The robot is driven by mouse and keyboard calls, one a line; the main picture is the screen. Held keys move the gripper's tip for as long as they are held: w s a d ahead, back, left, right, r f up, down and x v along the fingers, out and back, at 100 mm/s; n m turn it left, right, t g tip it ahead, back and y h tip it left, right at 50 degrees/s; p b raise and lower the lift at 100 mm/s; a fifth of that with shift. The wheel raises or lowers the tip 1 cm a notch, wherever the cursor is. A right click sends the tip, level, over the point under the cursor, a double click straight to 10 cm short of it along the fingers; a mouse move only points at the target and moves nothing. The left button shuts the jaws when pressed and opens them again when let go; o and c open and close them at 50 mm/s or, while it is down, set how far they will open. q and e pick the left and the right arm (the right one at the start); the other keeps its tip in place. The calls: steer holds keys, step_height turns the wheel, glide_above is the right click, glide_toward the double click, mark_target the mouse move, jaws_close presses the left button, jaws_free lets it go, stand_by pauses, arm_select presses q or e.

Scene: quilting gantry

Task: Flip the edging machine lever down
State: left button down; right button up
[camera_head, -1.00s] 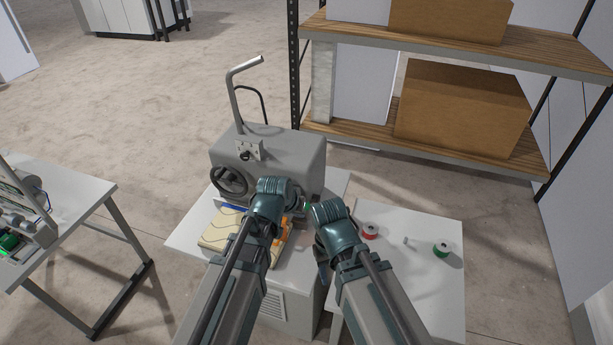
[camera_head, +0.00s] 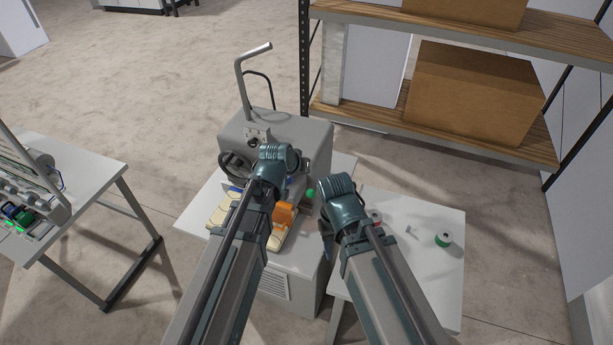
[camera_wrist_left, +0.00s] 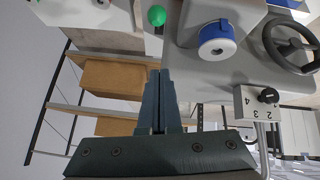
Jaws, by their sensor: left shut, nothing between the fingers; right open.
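The grey edging machine (camera_head: 285,132) stands on a white table. A bent grey bar (camera_head: 241,85) rises from its top. A green ball knob (camera_head: 310,192) shows at the machine's right front, and in the left wrist view (camera_wrist_left: 157,16); its stem is unclear. My left gripper (camera_wrist_left: 160,72) is shut and empty, its tips apart from the green knob in the wrist picture. In the head view my left wrist hides its fingers and part of the machine front. My right gripper (camera_head: 328,246) is open, low beside the table's right edge; its fingers are partly hidden.
Cream fabric with an orange piece (camera_head: 284,215) lies before the machine. A handwheel (camera_head: 232,164) and numbered dial (camera_wrist_left: 267,96) are on it. A side table at right holds a green spool (camera_head: 443,240). A shelf with boxes (camera_head: 472,95) stands behind.

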arm_select(q)
steer(key=b, duration=0.7)
glide_above(316, 189)
steer(key=a, duration=0.2)
step_height(316, 189, down, 8)
steer(key=s+b, duration=0.1)
steer(key=s+f+b, duration=0.1)
steer(key=f+b, duration=0.1)
steer(key=shift+s+d+f, duration=0.2)
steer(key=shift+s+d, duration=0.05)
steer(key=shift+s, duration=0.15)
